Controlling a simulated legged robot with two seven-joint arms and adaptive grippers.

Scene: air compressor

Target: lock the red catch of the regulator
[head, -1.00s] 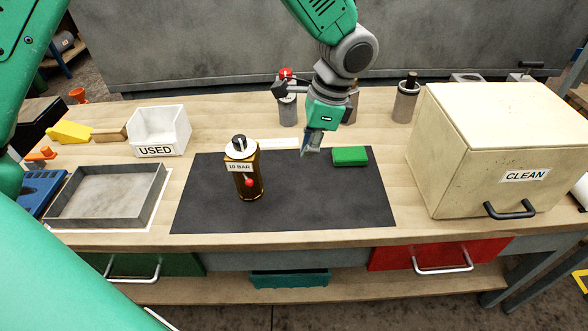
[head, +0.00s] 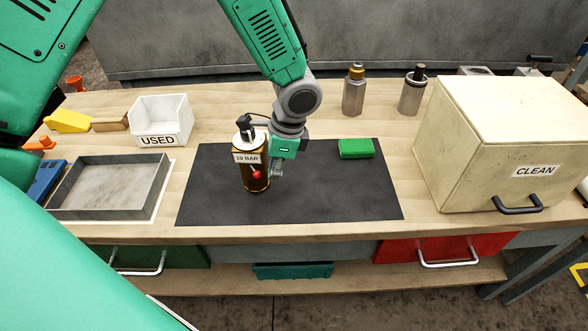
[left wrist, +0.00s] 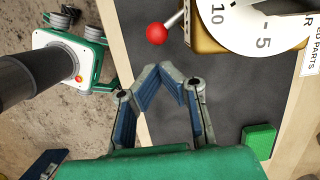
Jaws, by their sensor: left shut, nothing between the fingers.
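The regulator (head: 253,172) stands upright on the black mat (head: 330,195). It is an amber body with a "10 BAR" label and a white top dial. Its red ball-ended catch (head: 257,175) sticks out low on the front. In the left wrist view the red ball (left wrist: 157,34) is on a short lever beside the amber body (left wrist: 203,30) and white dial (left wrist: 240,20). My left gripper (head: 276,174) is shut and empty, just right of the regulator. In the left wrist view its fingertips (left wrist: 170,72) are close to the red ball, with a visible gap. My right gripper is not in view.
A green block (head: 356,149) lies on the mat's back right. The "CLEAN" box (head: 475,180) stands right, a grey tray (head: 150,195) and "USED" bin (head: 160,128) left. Two metal canisters stand at the back. The mat's front right is clear.

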